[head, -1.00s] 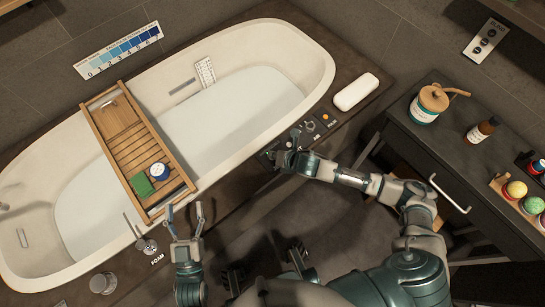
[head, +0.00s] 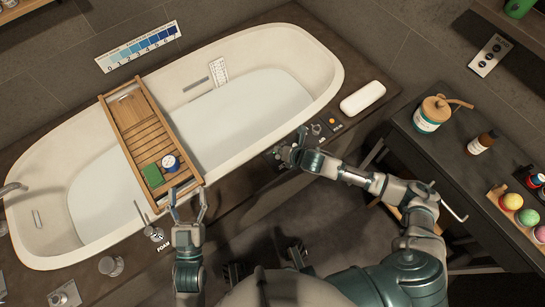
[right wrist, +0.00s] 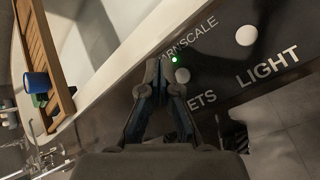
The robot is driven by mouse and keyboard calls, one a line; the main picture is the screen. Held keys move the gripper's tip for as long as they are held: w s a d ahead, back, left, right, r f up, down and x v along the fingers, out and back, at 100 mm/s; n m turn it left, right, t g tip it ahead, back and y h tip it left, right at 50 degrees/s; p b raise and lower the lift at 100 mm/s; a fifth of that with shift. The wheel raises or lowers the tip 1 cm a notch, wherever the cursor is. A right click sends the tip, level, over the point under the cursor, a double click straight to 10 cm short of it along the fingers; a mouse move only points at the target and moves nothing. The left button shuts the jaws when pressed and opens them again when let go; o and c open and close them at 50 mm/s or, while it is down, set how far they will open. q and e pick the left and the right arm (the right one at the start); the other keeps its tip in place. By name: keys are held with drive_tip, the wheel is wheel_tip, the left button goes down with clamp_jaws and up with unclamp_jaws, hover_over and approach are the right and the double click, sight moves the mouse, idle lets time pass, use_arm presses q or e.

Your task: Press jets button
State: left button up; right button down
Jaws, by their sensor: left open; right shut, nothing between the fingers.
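The control panel on the tub's near rim shows in the right wrist view, with a label ending in "ETS" (right wrist: 201,99). A pale round button (right wrist: 182,75) lies beside that label, partly hidden by my fingertips. A green lamp (right wrist: 175,59) glows just past them. My right gripper (right wrist: 165,73) is shut and empty, with its tips over the panel near this button; I cannot tell whether they touch. In the head view my right gripper (head: 290,152) is at the tub's near edge. My left gripper (head: 187,199) is open and empty by the wooden tray's near end.
Another round button (right wrist: 246,36) sits by the "LIGHT" label. The bathtub (head: 330,95) holds water and a wooden tray (head: 138,133) spans it. A white pillow (head: 362,98) lies on the far right rim. A dark side table (head: 440,155) with bottles stands at right.

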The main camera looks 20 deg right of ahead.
drive_tip(key=shift+r+p, duration=1.1)
drive_tip(key=shift+r, duration=0.3)
use_arm(q)
wheel_tip(320, 180, up, 4)
drive_tip(key=shift+f, duration=0.15)
use_arm(e)
drive_tip(key=shift+f, duration=0.1)
use_arm(q)
drive_tip(key=shift+f, duration=0.1)
